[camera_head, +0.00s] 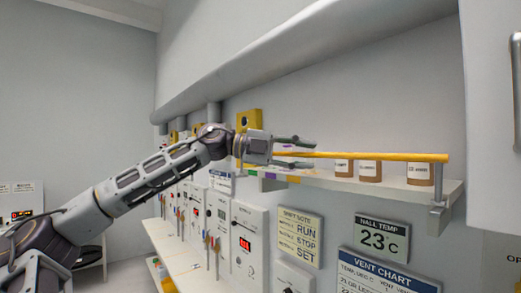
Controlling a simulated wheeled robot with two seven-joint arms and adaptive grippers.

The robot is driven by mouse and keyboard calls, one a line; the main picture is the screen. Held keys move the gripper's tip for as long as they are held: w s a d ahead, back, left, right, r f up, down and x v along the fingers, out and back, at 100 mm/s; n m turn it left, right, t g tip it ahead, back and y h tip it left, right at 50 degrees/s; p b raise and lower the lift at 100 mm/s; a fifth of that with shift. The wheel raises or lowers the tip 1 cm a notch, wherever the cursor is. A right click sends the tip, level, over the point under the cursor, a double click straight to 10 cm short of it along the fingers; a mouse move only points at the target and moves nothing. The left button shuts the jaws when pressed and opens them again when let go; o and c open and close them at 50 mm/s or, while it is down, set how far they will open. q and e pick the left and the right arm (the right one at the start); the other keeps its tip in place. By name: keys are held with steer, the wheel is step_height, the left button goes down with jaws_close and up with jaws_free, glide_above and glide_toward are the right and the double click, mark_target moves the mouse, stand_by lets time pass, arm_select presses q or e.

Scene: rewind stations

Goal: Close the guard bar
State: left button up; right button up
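The yellow guard bar (385,156) runs nearly level along the front of a wall shelf, in front of several jars. Its right end is beside a grey bracket (437,196) at the shelf's right end; I cannot tell whether they touch. The bar's left end is hidden by my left gripper (312,154). This gripper is open, its two fingers apart, one above and one below the bar in the picture. I cannot tell whether either finger touches the bar. My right gripper is out of view.
A yellow block (249,121) is on the wall behind my gripper. Below are control panels, a temperature display (382,238) and a vent chart (375,275). A white cabinet (490,90) closes off the right.

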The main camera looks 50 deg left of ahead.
arm_select(q)
steer(key=v, duration=1.1)
stand_by(1.1)
stand_by(0.6)
